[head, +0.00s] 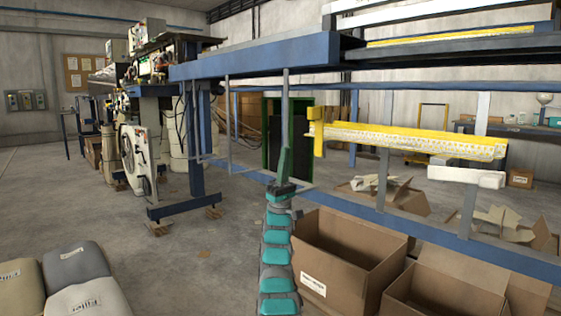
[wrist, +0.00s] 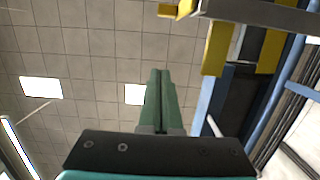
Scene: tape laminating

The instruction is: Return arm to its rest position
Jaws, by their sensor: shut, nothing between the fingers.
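My arm rises from the bottom middle of the head view as a column of teal and dark segments. My gripper (head: 284,122) is at its top and points up, with its slim grey-green fingers side by side. In the wrist view my gripper (wrist: 160,72) shows two long green fingers pressed together with nothing between them, pointing toward the tiled ceiling (wrist: 70,45). In the head view the fingers overlap the blue machine frame; I cannot tell the gap in depth.
A blue beam (head: 255,58) crosses above. A yellow rail (head: 405,139) lies to the gripper's right. Open cardboard boxes (head: 335,272) stand right of my arm. Filler sacks (head: 75,265) lie at lower left. The floor (head: 190,265) between sacks and arm is mostly clear.

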